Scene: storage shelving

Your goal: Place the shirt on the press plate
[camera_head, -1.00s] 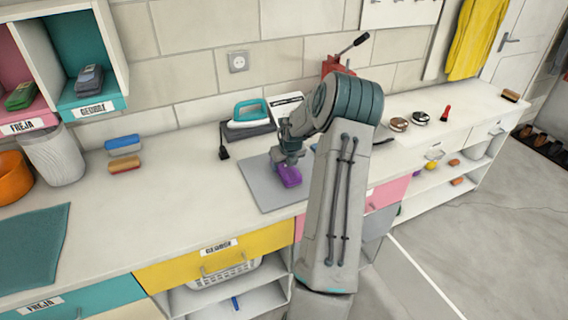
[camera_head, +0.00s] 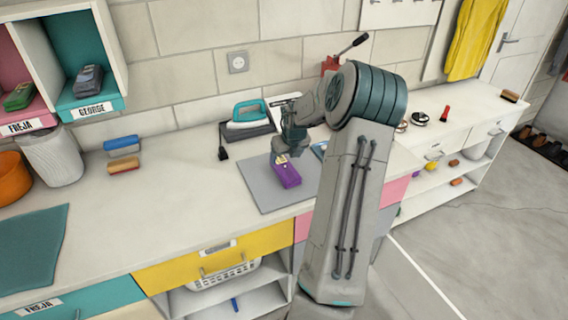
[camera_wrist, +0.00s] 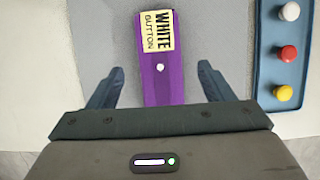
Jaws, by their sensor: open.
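The purple item (camera_head: 286,172), which I take as the folded shirt, lies on the flat grey press plate (camera_head: 262,190) on the counter. In the wrist view the purple item (camera_wrist: 163,82) carries a label reading "WHITE BUTTON" and a small white dot. The grey plate (camera_wrist: 105,40) shows around it. My gripper (camera_wrist: 160,72) is open and empty, with one finger on each side of the purple item and clear gaps between. In the head view my gripper (camera_head: 291,150) hangs just above the item's far end.
A blue tray (camera_wrist: 262,75) with white, red and yellow buttons lies right of the plate. A teal iron (camera_head: 249,113) stands behind it, with a red lever press (camera_head: 331,65) near the wall.

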